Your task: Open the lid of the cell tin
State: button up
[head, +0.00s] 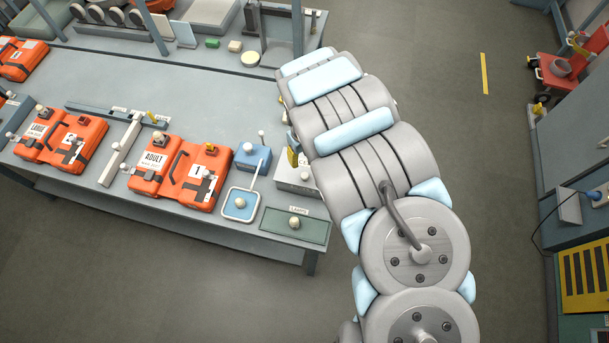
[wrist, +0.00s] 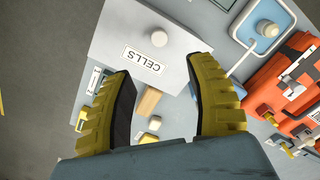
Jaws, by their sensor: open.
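The cell tin (wrist: 145,65) is a pale grey box with a CELLS label and a round white knob (wrist: 158,39) on its flat top; its lid looks shut. In the head view the tin (head: 291,183) stands near the bench's right end, partly covered by my arm. My gripper (wrist: 160,68) is open and empty, its two yellow, black-padded fingers apart at the label edge of the tin. The knob lies ahead of the gap between the fingertips.
Left of the tin are a blue box (head: 252,157), a blue square tray (head: 240,204) and orange vest packs (head: 197,177). A green lamps tray (head: 295,225) lies in front. Small blocks (wrist: 149,102) show between my fingers.

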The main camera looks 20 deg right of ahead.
send_over(305, 175)
notch_tip(305, 175, down, 4)
jog(key=shift+a+f, duration=0.1)
jog(key=shift+f, duration=0.05)
jog(key=shift+w+f, duration=0.15)
jog(key=shift+f, duration=3.95)
grip_shut()
